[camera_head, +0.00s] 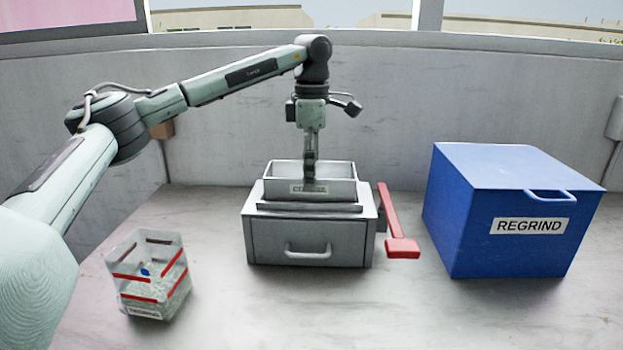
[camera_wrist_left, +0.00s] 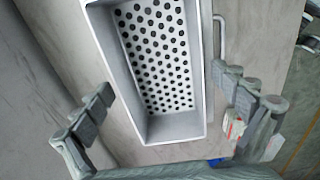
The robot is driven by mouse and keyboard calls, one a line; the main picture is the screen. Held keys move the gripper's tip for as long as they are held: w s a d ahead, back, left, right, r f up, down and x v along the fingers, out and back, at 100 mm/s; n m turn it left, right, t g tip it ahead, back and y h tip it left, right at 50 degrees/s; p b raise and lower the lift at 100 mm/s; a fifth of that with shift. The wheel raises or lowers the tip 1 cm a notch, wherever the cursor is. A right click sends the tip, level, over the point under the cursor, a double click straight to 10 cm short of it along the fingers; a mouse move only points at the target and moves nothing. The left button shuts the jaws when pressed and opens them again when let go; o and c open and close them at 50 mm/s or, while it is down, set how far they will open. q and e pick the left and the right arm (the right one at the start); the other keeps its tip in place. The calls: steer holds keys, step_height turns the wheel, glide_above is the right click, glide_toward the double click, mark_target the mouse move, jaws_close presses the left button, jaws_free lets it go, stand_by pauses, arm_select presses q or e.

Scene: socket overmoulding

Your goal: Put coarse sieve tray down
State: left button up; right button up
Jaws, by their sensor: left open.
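The coarse sieve tray (camera_head: 324,187) is a grey open box labelled "COARSE" and sits on top of a grey drawer unit (camera_head: 308,243). Its perforated floor shows in the left wrist view (camera_wrist_left: 155,55), empty. My left gripper (camera_head: 310,172) points down at the tray from above. In the left wrist view its fingers (camera_wrist_left: 168,105) are spread wide, one on each side of the tray's near end, with visible gaps. In the head view the fingertips overlap the tray, so exact contact there is hard to tell. My right gripper is not in view.
A red lever (camera_head: 398,225) sticks out at the drawer unit's right side. A blue lidded bin (camera_head: 515,205) marked "REGRIND" stands at right. A clear container (camera_head: 150,275) with red stripes and pale granules stands at front left. The table front (camera_head: 330,315) is clear.

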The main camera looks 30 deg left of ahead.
arm_select(q)
step_height(320, 180, up, 11)
steer(key=shift+p, duration=0.35)
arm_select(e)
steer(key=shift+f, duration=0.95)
arm_select(q)
steer(key=shift+f, duration=0.1)
